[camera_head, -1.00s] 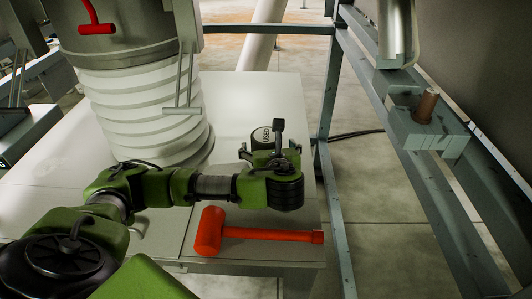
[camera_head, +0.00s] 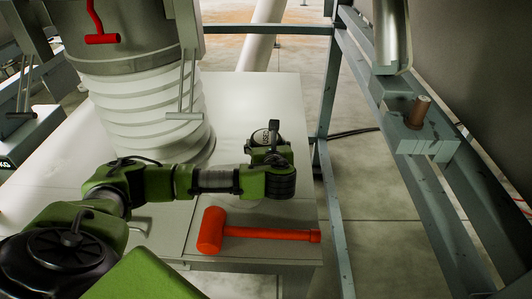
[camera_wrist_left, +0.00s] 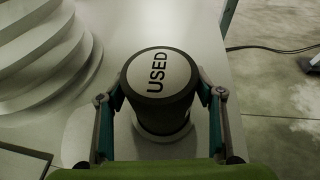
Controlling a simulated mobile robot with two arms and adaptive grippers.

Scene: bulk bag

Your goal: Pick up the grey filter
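The grey filter (camera_head: 263,137) is a short cylinder with a dark rim and a pale top lettered "USED". It stands on the white table top (camera_head: 255,95). In the left wrist view the filter (camera_wrist_left: 160,88) is in the middle, top toward the camera. The exact contact is partly hidden by the rim. In the head view my left gripper (camera_head: 265,151) is at the filter's near side. My right gripper is not in view.
A red hammer (camera_head: 260,233) lies on the table in front of my left arm. A white ribbed bellows (camera_head: 145,115) stands left of the filter. A steel frame (camera_head: 327,120) rises beyond the table's right edge. The table behind the filter is clear.

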